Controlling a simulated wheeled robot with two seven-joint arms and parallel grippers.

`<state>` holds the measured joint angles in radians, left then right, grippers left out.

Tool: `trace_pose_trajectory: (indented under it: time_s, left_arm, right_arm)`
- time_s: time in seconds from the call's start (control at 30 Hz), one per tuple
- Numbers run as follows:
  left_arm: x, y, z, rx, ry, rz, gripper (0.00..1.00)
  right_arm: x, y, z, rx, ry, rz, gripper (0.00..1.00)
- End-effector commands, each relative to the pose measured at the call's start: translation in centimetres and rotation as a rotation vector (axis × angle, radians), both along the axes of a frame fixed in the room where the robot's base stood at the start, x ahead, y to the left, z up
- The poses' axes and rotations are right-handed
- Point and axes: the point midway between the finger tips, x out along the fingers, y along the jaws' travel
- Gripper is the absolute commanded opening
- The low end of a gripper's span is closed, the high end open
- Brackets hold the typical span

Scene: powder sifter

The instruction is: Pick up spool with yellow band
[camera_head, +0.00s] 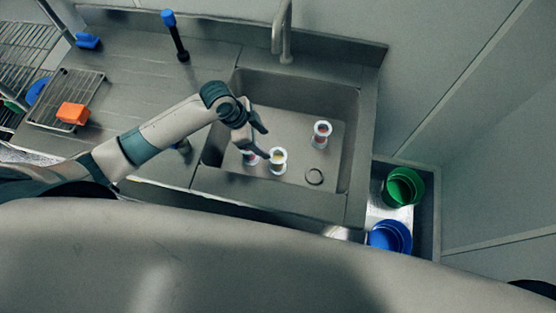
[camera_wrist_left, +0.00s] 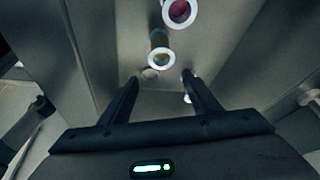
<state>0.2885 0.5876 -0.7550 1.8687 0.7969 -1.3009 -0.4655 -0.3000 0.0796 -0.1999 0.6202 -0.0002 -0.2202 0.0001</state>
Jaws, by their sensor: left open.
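The spool with the yellow band (camera_head: 278,161) stands upright in the sink, with white round flanges. Two other spools with reddish bands are in the sink: one to its right (camera_head: 321,134) and one close on its left (camera_head: 250,158), partly hidden by my gripper. My left gripper (camera_head: 254,139) is open and empty above the sink, up and left of the yellow-banded spool. In the left wrist view the yellow-banded spool (camera_wrist_left: 161,58) shows just beyond and between the open fingertips (camera_wrist_left: 159,77). A dark red spool (camera_wrist_left: 180,11) is at that view's top edge. My right gripper is out of view.
The sink (camera_head: 348,110) has raised walls, a faucet (camera_head: 284,35) behind it and a drain (camera_head: 314,176) in its floor. Green (camera_head: 403,187) and blue (camera_head: 390,237) containers stand at right. An orange block (camera_head: 73,113) sits on a rack at left.

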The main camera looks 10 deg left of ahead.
Motion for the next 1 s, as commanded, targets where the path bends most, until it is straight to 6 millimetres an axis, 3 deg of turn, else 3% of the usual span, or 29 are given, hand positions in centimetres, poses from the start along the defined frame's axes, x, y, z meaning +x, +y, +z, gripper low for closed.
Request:
trace_pose_trajectory:
  time_s: [0.3,0.5,1.0]
  left_arm:
    - [0.6,-2.1,-5.5,-0.001,0.005,0.000,0.57]
    - [1.0,-3.1,-8.1,-0.001,0.002,-0.001,0.57]
    - [1.2,-3.4,-9.0,0.001,0.001,0.000,0.57]
  right_arm:
    - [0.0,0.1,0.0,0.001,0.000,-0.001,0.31]
    - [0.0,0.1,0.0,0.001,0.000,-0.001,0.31]
    - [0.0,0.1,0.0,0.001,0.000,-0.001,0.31]
